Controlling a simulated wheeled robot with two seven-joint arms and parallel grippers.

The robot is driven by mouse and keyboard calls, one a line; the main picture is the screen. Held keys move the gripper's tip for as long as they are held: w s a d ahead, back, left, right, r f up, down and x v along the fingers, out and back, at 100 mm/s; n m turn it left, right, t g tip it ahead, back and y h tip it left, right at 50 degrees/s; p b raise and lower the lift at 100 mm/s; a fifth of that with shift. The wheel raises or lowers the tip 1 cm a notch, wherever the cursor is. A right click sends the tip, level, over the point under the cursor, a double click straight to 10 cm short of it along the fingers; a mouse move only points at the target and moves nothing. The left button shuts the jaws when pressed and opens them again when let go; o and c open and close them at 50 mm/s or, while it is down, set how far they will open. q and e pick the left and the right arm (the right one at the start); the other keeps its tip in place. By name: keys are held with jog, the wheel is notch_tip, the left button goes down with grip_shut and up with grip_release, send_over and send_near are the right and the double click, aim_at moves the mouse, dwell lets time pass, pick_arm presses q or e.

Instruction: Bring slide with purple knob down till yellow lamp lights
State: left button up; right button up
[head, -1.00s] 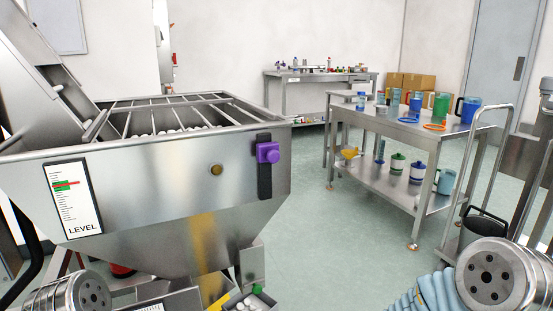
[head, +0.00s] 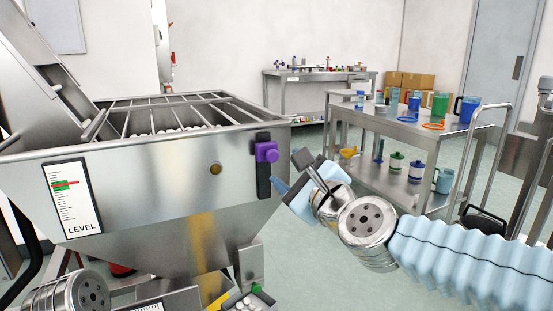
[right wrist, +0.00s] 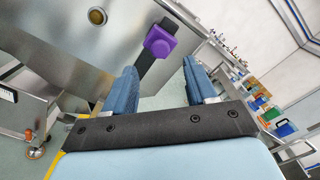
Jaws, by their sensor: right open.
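The purple knob (head: 266,152) sits near the top of its black upright slide track (head: 264,183) on the steel hopper's front, near the right corner. The round lamp (head: 215,169) left of it looks dull amber and unlit. My right gripper (head: 291,173) is open and empty, just right of the track and slightly below the knob. In the right wrist view the knob (right wrist: 160,40) shows beyond the open fingers (right wrist: 160,66), apart from them. The lamp (right wrist: 97,16) is also there at upper left. My left gripper is out of view; only part of my left arm shows at lower left.
The hopper (head: 140,180) has a grated top with white pieces inside and a LEVEL gauge (head: 73,198) on its front. A green knob (head: 257,288) and a small tray are below. A steel cart (head: 440,143) with mugs stands behind my right arm.

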aim_at(274, 158)
jog(key=x, duration=0.6)
jog(key=shift+w+a+p, duration=0.1)
jog(key=shift+w+p, duration=0.25)
jog(key=shift+p, duration=0.05)
jog(key=shift+c, duration=0.4)
grip_shut()
jog(key=shift+f, duration=0.1)
